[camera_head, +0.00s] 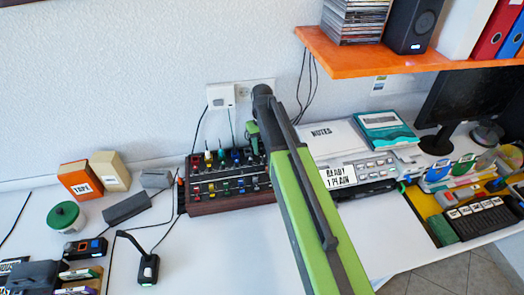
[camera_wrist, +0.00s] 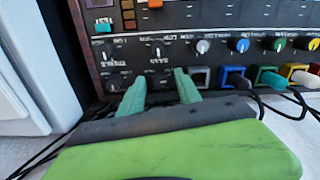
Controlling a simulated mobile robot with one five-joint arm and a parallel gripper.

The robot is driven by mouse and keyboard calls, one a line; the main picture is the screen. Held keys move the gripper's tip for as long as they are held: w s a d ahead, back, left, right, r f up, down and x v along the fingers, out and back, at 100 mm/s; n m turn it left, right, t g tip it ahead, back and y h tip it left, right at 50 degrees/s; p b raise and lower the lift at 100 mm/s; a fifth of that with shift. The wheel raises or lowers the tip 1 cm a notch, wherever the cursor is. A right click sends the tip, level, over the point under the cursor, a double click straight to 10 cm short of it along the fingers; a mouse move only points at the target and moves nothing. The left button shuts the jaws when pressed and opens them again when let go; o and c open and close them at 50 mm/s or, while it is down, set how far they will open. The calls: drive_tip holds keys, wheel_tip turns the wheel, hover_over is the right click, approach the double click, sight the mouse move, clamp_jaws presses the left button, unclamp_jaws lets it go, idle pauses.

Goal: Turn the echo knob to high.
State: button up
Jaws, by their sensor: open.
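The mixer panel (camera_wrist: 215,20) fills the upper part of the wrist view, with small dark knobs with white marks at left. One dark knob (camera_wrist: 158,54) lies just beyond my fingertips, with another (camera_wrist: 104,56) further left. The lettering is too blurred to tell which one is the echo knob. I cannot tell whether a finger touches the panel. In the head view the mixer (camera_head: 205,207) stands against the wall, and my arm partly hides its right side.
Grey (camera_wrist: 202,46), blue (camera_wrist: 240,45) and green (camera_wrist: 275,43) knobs continue rightward, above coloured plugs with cables. A white object (camera_wrist: 30,70) stands left of the mixer in the wrist view. An orange shelf (camera_head: 400,62) overhangs at upper right in the head view.

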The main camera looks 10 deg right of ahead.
drive_tip(key=shift+r, duration=0.1)
clamp_jaws()
drive_tip(key=shift+m, duration=3.1)
unclamp_jaws()
